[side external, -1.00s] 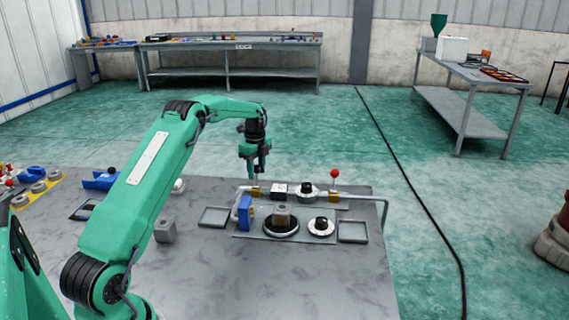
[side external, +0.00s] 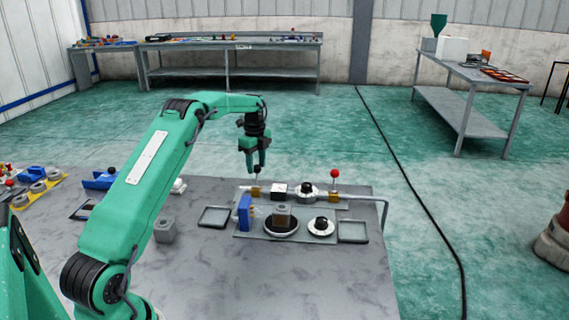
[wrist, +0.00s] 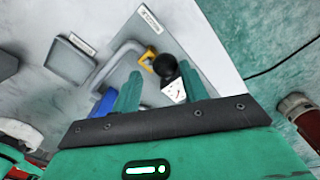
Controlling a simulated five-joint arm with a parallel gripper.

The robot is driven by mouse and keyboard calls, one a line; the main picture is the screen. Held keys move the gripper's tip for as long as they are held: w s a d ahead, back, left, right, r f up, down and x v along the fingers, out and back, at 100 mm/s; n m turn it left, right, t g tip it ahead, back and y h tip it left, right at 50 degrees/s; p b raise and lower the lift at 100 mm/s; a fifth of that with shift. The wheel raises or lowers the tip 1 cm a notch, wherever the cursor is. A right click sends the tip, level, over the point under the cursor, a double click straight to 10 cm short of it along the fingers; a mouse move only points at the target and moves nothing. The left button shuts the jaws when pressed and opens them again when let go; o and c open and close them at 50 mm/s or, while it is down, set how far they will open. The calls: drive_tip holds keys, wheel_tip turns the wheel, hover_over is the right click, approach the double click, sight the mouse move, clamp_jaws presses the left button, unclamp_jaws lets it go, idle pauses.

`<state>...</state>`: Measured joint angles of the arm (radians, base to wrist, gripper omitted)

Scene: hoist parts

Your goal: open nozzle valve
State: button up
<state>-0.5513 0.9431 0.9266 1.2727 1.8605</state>
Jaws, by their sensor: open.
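A valve with a brass-yellow body (side external: 255,190) stands at the left end of the pipe on the grey plate. Its upright lever ends in a black ball (side external: 257,171). The wrist view also shows the yellow body (wrist: 149,57) and the black ball (wrist: 164,66). My gripper (side external: 256,168) is open, pointing down just over that ball. In the wrist view, my gripper (wrist: 159,69) has its fingers on either side of the ball; contact cannot be told. A second valve (side external: 333,196) with a red ball (side external: 334,173) stands further right.
The near tabletop is clear.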

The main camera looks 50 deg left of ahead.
drive_tip(key=shift+s+d+r, duration=0.1)
drive_tip(key=shift+r, duration=2.75)
drive_tip(key=s+d+r+n+t, duration=0.1)
drive_tip(key=s+d+r+n, duration=0.1)
drive_tip(key=s+d+r, duration=0.4)
drive_tip(key=s+d+r+n+t, duration=0.1)
drive_tip(key=d+r+n, duration=0.25)
drive_tip(key=d, duration=0.45)
drive_tip(key=s+d+r+n+t, duration=0.1)
drive_tip(key=s+d+r+n, duration=0.1)
drive_tip(key=s+d+r, duration=0.35)
drive_tip(key=s+d+f+n+t, duration=0.1)
drive_tip(key=s+d+f+n, duration=0.1)
drive_tip(key=s+d, duration=0.4)
drive_tip(key=s+d+f+n+t, duration=0.1)
drive_tip(key=s+d+f+n, duration=0.2)
drive_tip(key=s, duration=0.9)
drive_tip(key=d+n, duration=0.2)
drive_tip(key=d, duration=0.2)
drive_tip(key=shift+t, duration=0.3)
